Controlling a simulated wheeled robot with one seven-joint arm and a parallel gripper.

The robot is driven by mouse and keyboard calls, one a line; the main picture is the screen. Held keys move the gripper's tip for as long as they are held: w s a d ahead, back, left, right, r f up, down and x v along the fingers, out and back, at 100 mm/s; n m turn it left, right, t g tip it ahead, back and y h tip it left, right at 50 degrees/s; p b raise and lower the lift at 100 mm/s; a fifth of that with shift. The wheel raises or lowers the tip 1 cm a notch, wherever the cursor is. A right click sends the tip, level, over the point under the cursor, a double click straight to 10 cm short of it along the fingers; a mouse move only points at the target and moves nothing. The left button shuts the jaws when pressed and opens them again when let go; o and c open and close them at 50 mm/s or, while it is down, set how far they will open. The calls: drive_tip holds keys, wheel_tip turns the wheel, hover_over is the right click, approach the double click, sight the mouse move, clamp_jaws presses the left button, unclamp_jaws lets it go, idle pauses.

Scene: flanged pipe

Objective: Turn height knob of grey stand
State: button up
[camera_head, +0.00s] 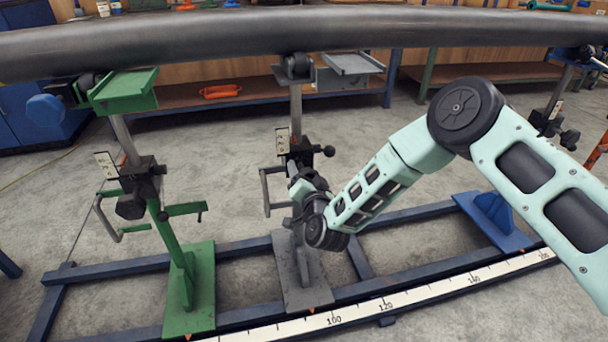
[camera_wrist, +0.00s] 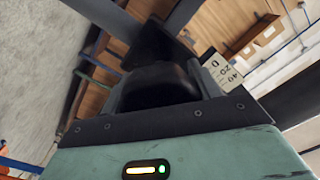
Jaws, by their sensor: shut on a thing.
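The grey stand (camera_head: 308,272) stands on the blue floor frame, with an upright post, a dark height mechanism and a grey top tray. A small black ball knob (camera_head: 329,151) sticks out to the right of its mechanism. My gripper (camera_head: 298,180) reaches the front of the mechanism, below the scale plate. In the wrist view, my gripper (camera_wrist: 160,88) is shut on a rounded black knob (camera_wrist: 158,86), and the stand's post runs past behind it. The held knob is hidden in the head view by my wrist. Its turning angle cannot be told.
A green stand (camera_head: 190,285) with a crank handle stands to the left. A large grey pipe (camera_head: 200,45) runs across above the stands. A blue stand base (camera_head: 492,220) is at right. A white ruler (camera_head: 400,298) lies along the frame's front. Bare concrete floor lies behind.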

drive_tip(key=o, duration=1)
drive_tip(key=p+v, duration=0.2)
drive_tip(key=v, duration=1.5)
drive_tip(key=shift+s+d+r, duration=0.1)
drive_tip(key=shift+s, duration=0.15)
drive_tip(key=shift+w, duration=0.1)
drive_tip(key=s+a+r+n+g+y, duration=0.35)
drive_tip(key=a+r+n+g, duration=0.25)
drive_tip(key=r+n+g, duration=0.25)
drive_tip(key=s+d+r+n+g+h, duration=0.2)
drive_tip(key=s+d+r+g+h, duration=0.25)
drive_tip(key=s+d, duration=0.55)
drive_tip(key=s+d+r+n+g+h, duration=0.2)
drive_tip(key=s+d+r+g+h, duration=0.15)
drive_tip(key=s+d+r, duration=0.6)
drive_tip(key=shift+g, duration=0.45)
drive_tip(key=r+p, duration=0.6)
drive_tip(key=p, duration=0.1)
drive_tip(key=s+a+r+p, duration=0.1)
drive_tip(key=r+p, duration=0.5)
drive_tip(key=p, duration=0.2)
drive_tip(key=s+r+p, duration=0.1)
drive_tip(key=r+p, duration=0.5)
drive_tip(key=p, duration=0.1)
drive_tip(key=shift+s+a+r+p, duration=0.1)
drive_tip(key=shift+a+r+p, duration=0.05)
drive_tip(key=shift+a+p, duration=0.15)
